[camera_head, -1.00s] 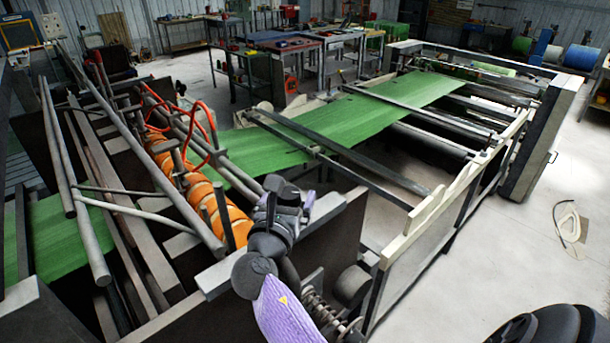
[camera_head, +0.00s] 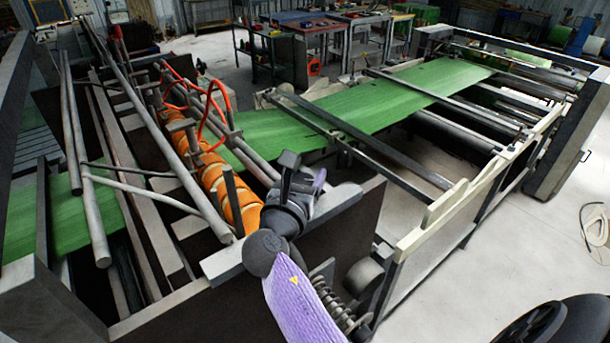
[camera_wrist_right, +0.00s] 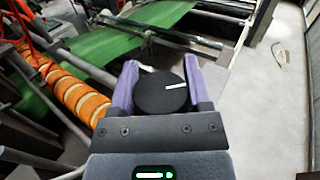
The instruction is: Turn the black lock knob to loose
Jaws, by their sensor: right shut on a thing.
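The line runs nearly sideways, tilted slightly up to the right. My right gripper (camera_wrist_right: 160,88) is shut on the knob, with a purple finger on either side. In the head view my right gripper (camera_head: 300,182) is at the top edge of the dark machine frame, and the knob is hidden or cannot be made out there. A short white mark (camera_wrist_right: 146,68) shows just beyond the knob. My left gripper is not in view.
Orange rollers (camera_head: 220,180) and long metal bars lie left of my right gripper. A green sheet (camera_head: 365,108) runs across the machine behind it. A dark frame panel (camera_head: 340,235) stands beside my arm.

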